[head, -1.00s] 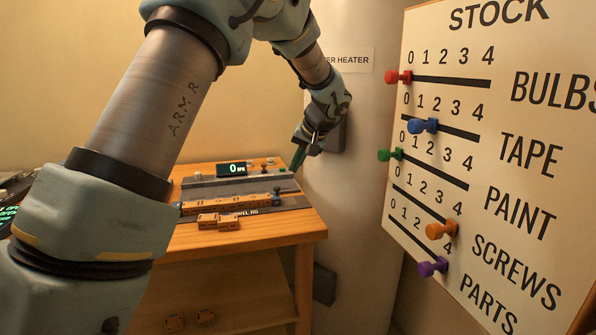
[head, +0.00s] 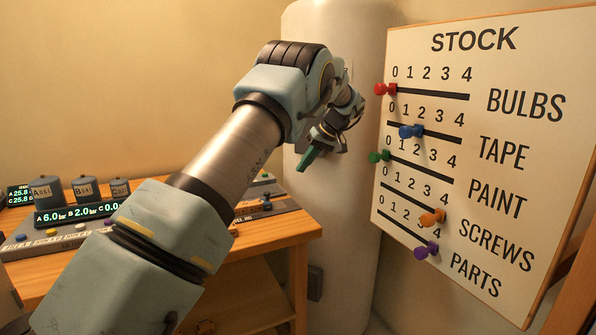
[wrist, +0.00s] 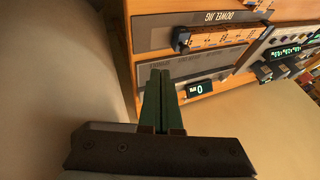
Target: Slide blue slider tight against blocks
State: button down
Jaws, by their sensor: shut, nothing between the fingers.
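The dowel jig (wrist: 153,36) lies on the wooden table with a row of small wooden blocks (wrist: 225,36) along it. A dark blue slider (wrist: 182,39) stands at the end of that row in the wrist view; I cannot tell whether it touches the blocks. In the head view the slider (head: 267,202) shows near the table's right end, while my arm hides the blocks. My gripper (head: 304,162) is raised beyond the table's right edge, apart from the slider. In the wrist view its green fingers (wrist: 159,73) are together and empty.
A grey unit with a "0" display (wrist: 200,89) lies beside the jig. The white heater tank (head: 345,215) stands close behind my gripper. The STOCK board (head: 500,150) with coloured knobs, one blue (head: 411,131), is at right. A weighing unit (head: 75,213) is at left.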

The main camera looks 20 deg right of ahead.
jog(key=p, duration=0.3)
send_near(266, 200)
jog(key=w+d+f, duration=0.2)
jog(key=d+f, duration=0.1)
jog(key=shift+w+d+f, duration=0.1)
jog(key=shift+w, duration=0.25)
jog(key=shift+a, duration=1.2)
jog(key=shift+a+f+p, duration=0.25)
jog(key=shift+a+p, duration=0.2)
jog(key=shift+a, duration=0.2)
jog(key=shift+f, duration=0.1)
jog(key=shift+a+f+b, duration=0.1)
jog(key=shift+a+b, duration=0.05)
jog(key=shift+b, duration=0.25)
jog(key=shift+a+b, duration=0.5)
